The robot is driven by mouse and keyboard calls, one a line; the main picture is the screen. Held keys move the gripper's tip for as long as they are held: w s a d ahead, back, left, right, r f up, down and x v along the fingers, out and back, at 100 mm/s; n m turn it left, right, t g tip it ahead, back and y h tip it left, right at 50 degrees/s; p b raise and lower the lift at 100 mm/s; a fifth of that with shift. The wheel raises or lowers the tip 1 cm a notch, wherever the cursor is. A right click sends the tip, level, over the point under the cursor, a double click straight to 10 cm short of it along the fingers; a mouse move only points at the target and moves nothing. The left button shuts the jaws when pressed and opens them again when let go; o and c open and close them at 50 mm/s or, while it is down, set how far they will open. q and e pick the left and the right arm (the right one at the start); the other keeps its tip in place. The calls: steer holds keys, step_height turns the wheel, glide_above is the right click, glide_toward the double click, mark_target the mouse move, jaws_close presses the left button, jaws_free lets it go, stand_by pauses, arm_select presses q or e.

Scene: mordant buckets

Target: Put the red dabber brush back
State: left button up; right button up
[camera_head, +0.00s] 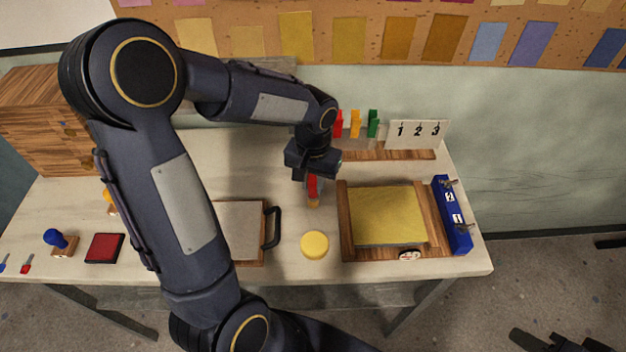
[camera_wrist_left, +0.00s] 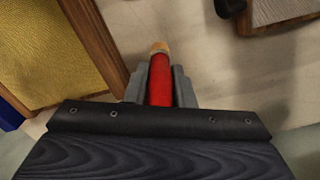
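The red dabber brush (camera_head: 313,187) has a red handle and a tan end. My left gripper (camera_head: 313,174) is shut on its handle, over the table between the wooden frame and the block with the black handle. The left wrist view shows the red handle (camera_wrist_left: 160,82) between the grey fingers (camera_wrist_left: 160,88), tan end pointing away. I cannot tell whether that end touches the table. Behind the gripper are red (camera_head: 338,123), orange (camera_head: 355,124) and green (camera_head: 373,123) upright pieces. My right gripper is at most a dark shape at the lower right edge.
A wooden strip (camera_head: 390,155) and a 1-2-3 card (camera_head: 416,134) stand at the back. The wooden frame (camera_head: 347,225) holds a yellow sheet (camera_head: 390,215). A yellow round pad (camera_head: 314,245), black-handled block (camera_head: 238,230) and blue holder (camera_head: 452,215) are nearby.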

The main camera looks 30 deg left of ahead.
arm_select(q)
steer(key=o, duration=0.5)
steer(key=shift+c, duration=0.2)
step_height(320, 180, up, 12)
steer(key=shift+r, duration=0.15)
steer(key=s+d+f+t+h, duration=0.1)
steer(key=s+d+t+h, duration=0.1)
steer(key=s, duration=0.6)
steer(key=s+d+f+t+h, duration=0.1)
steer(key=s+d+t, duration=0.1)
steer(key=s, duration=0.7)
steer(key=shift+f+t+h, duration=0.25)
steer(key=shift+t+h, duration=0.15)
steer(key=shift+t, duration=0.4)
steer(key=shift+d, duration=0.1)
